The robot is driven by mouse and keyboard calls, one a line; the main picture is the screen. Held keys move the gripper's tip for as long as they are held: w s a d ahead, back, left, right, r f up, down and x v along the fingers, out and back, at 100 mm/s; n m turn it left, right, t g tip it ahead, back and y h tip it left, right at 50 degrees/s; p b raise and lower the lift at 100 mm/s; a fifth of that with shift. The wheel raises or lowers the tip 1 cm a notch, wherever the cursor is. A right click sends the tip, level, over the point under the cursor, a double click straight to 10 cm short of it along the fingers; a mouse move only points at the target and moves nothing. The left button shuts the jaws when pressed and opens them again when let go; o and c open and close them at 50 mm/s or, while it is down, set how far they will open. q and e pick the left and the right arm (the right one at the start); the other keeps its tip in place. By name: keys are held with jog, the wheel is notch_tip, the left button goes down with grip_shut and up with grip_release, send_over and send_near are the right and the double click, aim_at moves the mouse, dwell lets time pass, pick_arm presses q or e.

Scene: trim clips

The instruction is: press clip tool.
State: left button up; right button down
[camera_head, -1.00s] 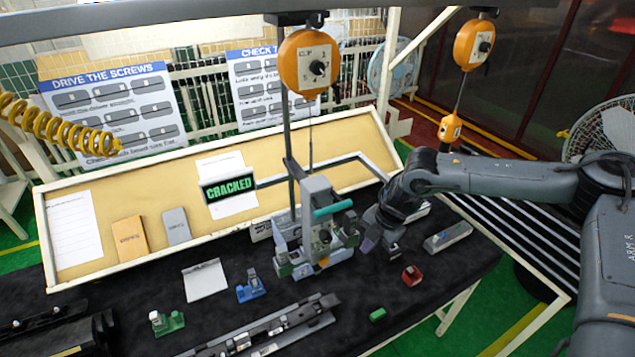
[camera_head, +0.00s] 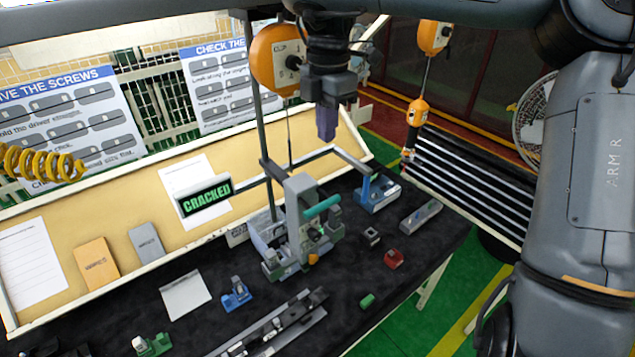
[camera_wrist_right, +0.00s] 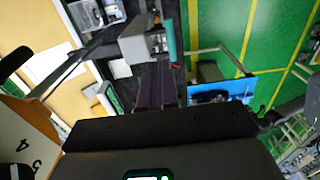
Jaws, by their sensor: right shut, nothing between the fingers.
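A grey press tool with a teal handle (camera_head: 322,206) stands upright in the middle of the black bench. It also shows in the right wrist view (camera_wrist_right: 140,42), just ahead of the fingers. My right gripper (camera_head: 326,135) is raised in the air above and behind the press, fingers pointing down. Its dark purple fingers are shut and empty, apart from the press. In the right wrist view the gripper fingers (camera_wrist_right: 157,85) lie together. A blue fixture with an upright lever (camera_head: 378,192) stands right of the press. My left gripper is not in view.
A sign reading CRACKED (camera_head: 205,198) hangs left of the press. A red block (camera_head: 393,259), a green block (camera_head: 367,300), a small blue clip fixture (camera_head: 236,294) and a grey rail (camera_head: 270,330) lie on the bench. An orange balancer (camera_head: 277,60) hangs near my right gripper.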

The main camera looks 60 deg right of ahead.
jog(key=shift+r, duration=0.15)
jog(key=b, duration=0.3)
send_near(325, 195)
notch_tip(325, 195, down, 5)
jog(key=shift+f+p, duration=0.1)
jog(key=shift+p, duration=0.75)
jog(key=shift+f, duration=0.8)
